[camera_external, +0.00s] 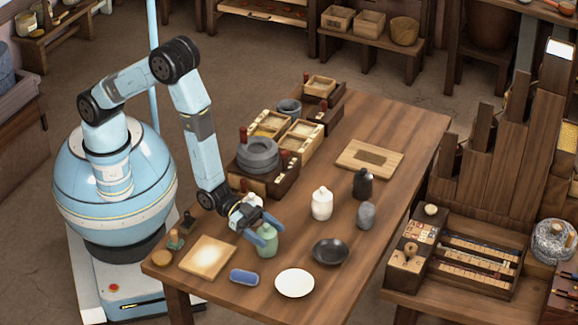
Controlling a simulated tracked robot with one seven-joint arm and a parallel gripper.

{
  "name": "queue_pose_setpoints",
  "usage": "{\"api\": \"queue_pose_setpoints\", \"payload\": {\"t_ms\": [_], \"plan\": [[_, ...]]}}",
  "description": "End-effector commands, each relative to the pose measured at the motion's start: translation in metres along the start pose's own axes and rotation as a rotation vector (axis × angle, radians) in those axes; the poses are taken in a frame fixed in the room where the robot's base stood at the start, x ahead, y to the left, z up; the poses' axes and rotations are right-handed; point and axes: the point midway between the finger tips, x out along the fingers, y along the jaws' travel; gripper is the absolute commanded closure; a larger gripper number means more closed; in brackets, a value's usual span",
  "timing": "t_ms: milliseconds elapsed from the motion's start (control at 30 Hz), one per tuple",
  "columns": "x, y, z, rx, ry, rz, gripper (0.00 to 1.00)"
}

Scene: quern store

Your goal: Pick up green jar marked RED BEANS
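A small green jar (266,245) stands upright near the front left of the wooden table. No writing can be read on it at this size. My gripper (266,229) reaches down from the left, with its blue fingers at the jar's upper part and covering some of it. The fingers look spread apart around the jar's top, but I cannot tell whether they touch it. A white jar (322,204), a black bottle (362,183) and a grey jar (366,216) stand to its right.
The table (400,140) also holds a blue dish (243,277), white plate (294,283), dark bowl (330,252), pale board (208,256) and brown board (370,159). A quern stone (258,155) and trays stand behind. A pale object partly shows behind my gripper.

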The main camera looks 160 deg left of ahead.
Motion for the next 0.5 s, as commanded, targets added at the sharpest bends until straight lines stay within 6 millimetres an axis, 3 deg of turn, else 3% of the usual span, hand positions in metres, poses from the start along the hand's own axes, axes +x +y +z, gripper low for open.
{"api": "queue_pose_setpoints", "payload": {"t_ms": [67,500], "plan": [[-0.0001,0.0000,0.0000,0.000,0.000,0.000,0.30],[-0.0001,0.0002,-0.0001,0.000,0.000,0.000,0.73]]}}
